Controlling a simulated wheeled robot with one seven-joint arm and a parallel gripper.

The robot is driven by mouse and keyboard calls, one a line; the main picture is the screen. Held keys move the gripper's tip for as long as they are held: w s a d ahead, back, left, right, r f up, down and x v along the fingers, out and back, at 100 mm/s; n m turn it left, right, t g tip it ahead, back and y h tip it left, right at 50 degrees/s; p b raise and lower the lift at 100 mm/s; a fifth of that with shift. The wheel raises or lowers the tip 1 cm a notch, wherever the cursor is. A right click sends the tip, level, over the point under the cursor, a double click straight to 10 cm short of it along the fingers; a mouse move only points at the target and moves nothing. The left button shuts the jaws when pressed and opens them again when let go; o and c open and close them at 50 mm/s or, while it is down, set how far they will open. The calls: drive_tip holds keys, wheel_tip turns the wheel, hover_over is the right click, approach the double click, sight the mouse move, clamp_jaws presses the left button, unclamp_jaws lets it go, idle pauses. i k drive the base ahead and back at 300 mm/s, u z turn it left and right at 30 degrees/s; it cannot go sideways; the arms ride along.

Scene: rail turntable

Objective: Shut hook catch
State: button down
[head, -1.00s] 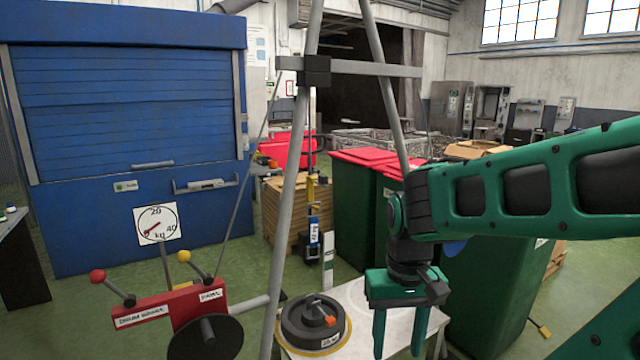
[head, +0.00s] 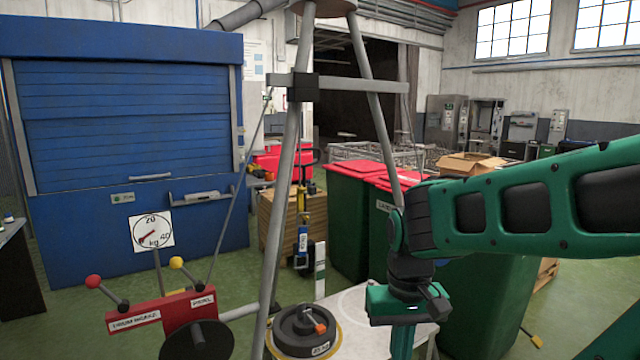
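A dark round weight (head: 290,334) with an orange tab (head: 320,328) on top rests on the pale table under the tripod, low in the head view. I cannot make out a hook catch, or tell whether the orange tab is part of one. My gripper (head: 401,348) points down over the table's right side, to the right of the weight and apart from it. Its fingertips are cut off by the bottom edge, so its opening is unclear. I see nothing held in it.
Grey tripod legs (head: 289,170) stand between the weight and the background. A red lever box (head: 160,311) with red and yellow knobs is at the left, below a kg dial (head: 152,232). Green bins (head: 350,225) stand behind the table. Open green floor lies at left.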

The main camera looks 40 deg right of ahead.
sight(311, 191)
drive_tip(key=k, duration=0.5)
drive_tip(key=z, duration=0.35)
drive_tip(key=i, duration=1.45)
drive_tip(key=u, duration=0.15)
